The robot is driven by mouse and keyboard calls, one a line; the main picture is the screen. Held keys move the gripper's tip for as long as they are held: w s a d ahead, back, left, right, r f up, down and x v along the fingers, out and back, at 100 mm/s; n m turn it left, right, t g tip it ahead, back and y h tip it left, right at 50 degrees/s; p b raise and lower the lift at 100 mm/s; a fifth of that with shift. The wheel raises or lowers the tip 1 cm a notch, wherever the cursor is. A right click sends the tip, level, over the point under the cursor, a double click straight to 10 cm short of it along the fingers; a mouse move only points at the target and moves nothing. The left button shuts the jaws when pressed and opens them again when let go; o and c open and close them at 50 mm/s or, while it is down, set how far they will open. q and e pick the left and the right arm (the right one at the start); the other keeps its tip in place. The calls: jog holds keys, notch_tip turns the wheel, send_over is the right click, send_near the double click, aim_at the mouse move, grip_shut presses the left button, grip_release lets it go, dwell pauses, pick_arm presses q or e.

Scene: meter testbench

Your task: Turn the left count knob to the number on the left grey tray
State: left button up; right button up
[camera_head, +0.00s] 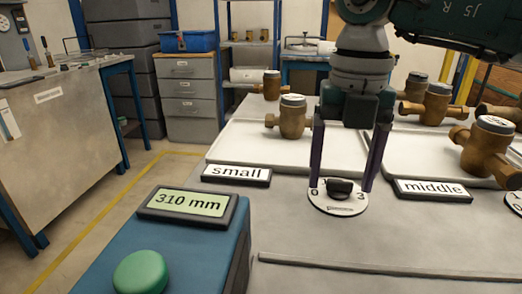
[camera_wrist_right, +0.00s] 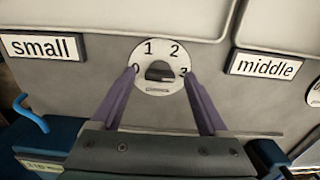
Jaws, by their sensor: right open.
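The left count knob (camera_head: 339,188) is a black knob on a round white dial printed 0, 1, 2, 3; it also shows in the wrist view (camera_wrist_right: 160,72). I cannot tell which number it points at. My right gripper (camera_head: 340,184) is open, pointing down, with one purple finger on each side of the knob near the 0 and the 3. Whether the fingers touch the dial is unclear. The left pale grey tray (camera_head: 235,143) stands behind the "small" label (camera_head: 236,174) and holds two visible brass meters, a nearer one (camera_head: 290,122) and a farther one (camera_head: 271,86). My gripper hides part of this tray.
A "middle" label (camera_head: 432,190) and another tray with several brass meters stand to the right. A second dial (camera_head: 514,200) is cut off at the right edge. A blue box with a "310 mm" display (camera_head: 190,203) and green button (camera_head: 140,272) is front left.

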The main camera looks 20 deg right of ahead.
grip_shut()
dwell(0.4)
